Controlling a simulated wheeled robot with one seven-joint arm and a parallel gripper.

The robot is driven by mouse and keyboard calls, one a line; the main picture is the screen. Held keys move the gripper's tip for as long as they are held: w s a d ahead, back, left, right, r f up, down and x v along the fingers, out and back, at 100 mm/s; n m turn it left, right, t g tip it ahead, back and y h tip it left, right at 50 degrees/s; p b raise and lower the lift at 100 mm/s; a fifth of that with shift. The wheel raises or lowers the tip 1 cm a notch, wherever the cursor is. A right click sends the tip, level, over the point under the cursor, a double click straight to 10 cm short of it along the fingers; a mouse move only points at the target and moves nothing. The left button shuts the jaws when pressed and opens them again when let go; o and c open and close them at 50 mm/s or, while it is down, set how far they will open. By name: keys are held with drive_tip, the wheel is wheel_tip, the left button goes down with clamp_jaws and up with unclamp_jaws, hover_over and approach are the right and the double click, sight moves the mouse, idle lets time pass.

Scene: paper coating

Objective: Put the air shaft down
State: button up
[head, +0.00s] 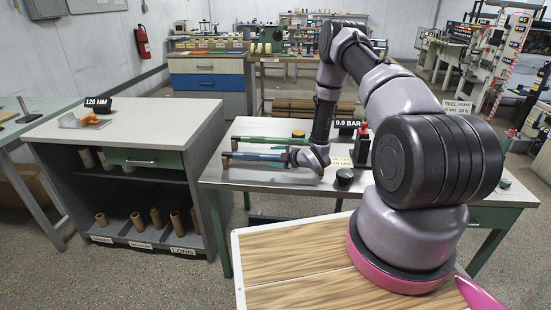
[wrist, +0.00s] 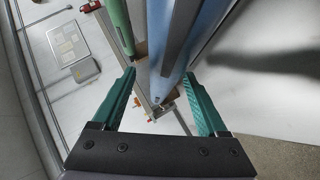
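The air shaft, a long blue bar with a grey strip (wrist: 180,45), runs from the top of the wrist view down to between my fingertips. In the head view it lies level above the metal bench at the left (head: 250,157). My gripper (wrist: 160,74) has its two teal fingers spread, one on each side of the shaft. A gap shows on the left; whether the right finger touches is unclear. In the head view my gripper (head: 290,155) is at the shaft's right end. A green bar (wrist: 117,25) lies beside it, also in the head view (head: 265,140).
The metal bench (head: 225,173) carries a 0.0 BAR display (head: 347,124), a red-and-black device (head: 362,146) and a black round knob (head: 344,177). A cabinet (head: 60,130) with a 120 MM sign (head: 97,104) and several brown cores stands left. A wood-topped surface (head: 300,255) is in front.

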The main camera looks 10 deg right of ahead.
drive_tip(key=shift+s+f, duration=0.1)
drive_tip(key=v, duration=1)
drive_tip(key=shift+s+d+r, duration=0.2)
drive_tip(key=shift+s+r, duration=0.05)
drive_tip(key=shift+r, duration=0.05)
drive_tip(key=w+d+r+m+h, duration=0.1)
drive_tip(key=d+r+m+h, duration=0.15)
drive_tip(key=r, duration=0.55)
drive_tip(key=w+d+r+m+h, duration=0.1)
drive_tip(key=d+r+m+h, duration=0.15)
drive_tip(key=r, duration=0.55)
drive_tip(key=w+d+r+m+h, duration=0.15)
drive_tip(key=r+m, duration=0.25)
drive_tip(key=r, duration=0.5)
drive_tip(key=s+r+m+g+h, duration=0.1)
drive_tip(key=s+r+m+g, duration=0.1)
drive_tip(key=s+r+m, duration=0.65)
drive_tip(key=s+a+r+m, duration=0.2)
drive_tip(key=s+r, duration=0.2)
drive_tip(key=s, duration=0.4)
drive_tip(key=s+a+r+m+g+y, duration=0.1)
drive_tip(key=s+a+r+m, duration=0.1)
drive_tip(key=s+r, duration=0.3)
drive_tip(key=s+a+r+m+g+y, duration=0.1)
drive_tip(key=s+a+r+m, duration=0.1)
drive_tip(key=s, duration=1)
wheel_tip(320, 180, up, 3)
drive_tip(key=shift+s+a+f, duration=0.1)
drive_tip(key=shift+s+a, duration=0.25)
drive_tip(key=shift+a, duration=0.1)
